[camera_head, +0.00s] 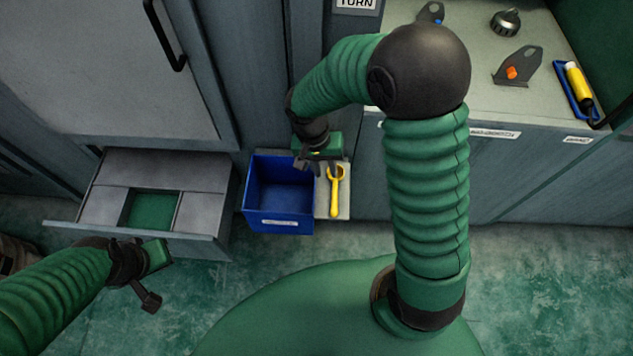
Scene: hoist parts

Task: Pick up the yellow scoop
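The yellow scoop (335,195) lies on a small pale ledge (345,207) just right of the blue bin, its round end toward the back and its handle toward me. My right gripper (319,163) is at the scoop's round end, above or beside it. Its dark fingers are small and partly hidden by its own green body, so I cannot tell whether they touch the scoop or how far apart they are. My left gripper (150,285) is low at the left, in front of the drawer and away from the scoop. Its finger spacing is unclear.
The empty-looking blue bin (279,221) stands left of the scoop. An open grey drawer (205,208) juts out at the left. A counter (455,90) at the right holds metal parts (506,22) and a yellow cylinder on a blue tray (562,92). Green floor is clear in front.

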